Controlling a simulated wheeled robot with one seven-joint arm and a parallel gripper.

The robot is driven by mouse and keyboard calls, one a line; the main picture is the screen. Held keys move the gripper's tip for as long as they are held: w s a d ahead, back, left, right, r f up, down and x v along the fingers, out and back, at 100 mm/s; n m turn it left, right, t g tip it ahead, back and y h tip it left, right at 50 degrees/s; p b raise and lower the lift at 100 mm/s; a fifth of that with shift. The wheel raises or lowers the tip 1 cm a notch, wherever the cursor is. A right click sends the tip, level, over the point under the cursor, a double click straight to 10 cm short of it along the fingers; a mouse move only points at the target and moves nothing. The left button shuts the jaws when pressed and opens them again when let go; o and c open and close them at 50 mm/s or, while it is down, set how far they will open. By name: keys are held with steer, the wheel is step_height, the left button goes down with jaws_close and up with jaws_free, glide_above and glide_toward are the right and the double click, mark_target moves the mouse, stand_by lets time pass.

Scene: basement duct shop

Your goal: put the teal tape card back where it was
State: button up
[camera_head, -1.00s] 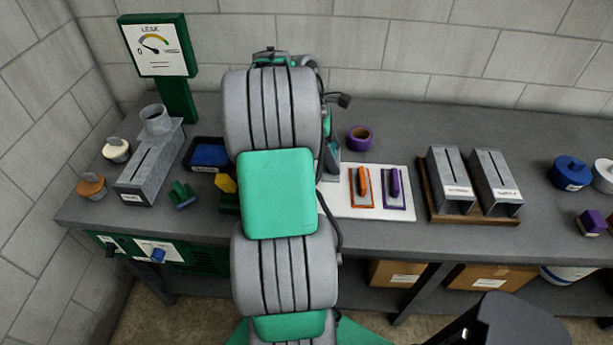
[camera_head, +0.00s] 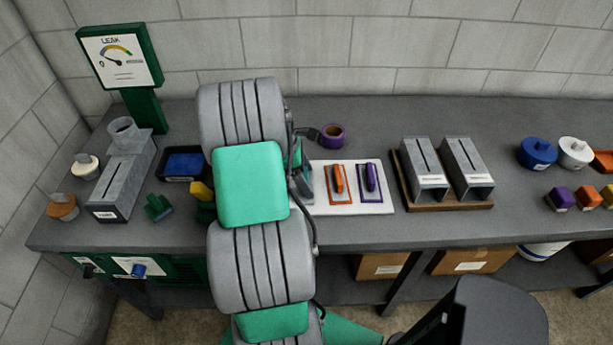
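I cannot make out the teal tape card in the head view. A white board (camera_head: 345,207) on the bench bears an orange card (camera_head: 338,180) and a purple card (camera_head: 371,179), each inside an outline of its own colour. My arm covers the board's left end. A small teal and grey part shows at the arm's right edge there, and I cannot tell whether it is my wrist or a card.
A purple tape roll (camera_head: 332,135) stands behind the board. A metal duct piece (camera_head: 118,185) and blue-filled tray (camera_head: 183,164) are left. The front bench strip is clear.

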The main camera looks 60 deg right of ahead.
steer(key=shift+o, duration=1.1)
steer(key=v, duration=1.2)
steer(key=shift+r, duration=0.15)
steer(key=shift+s, duration=0.1)
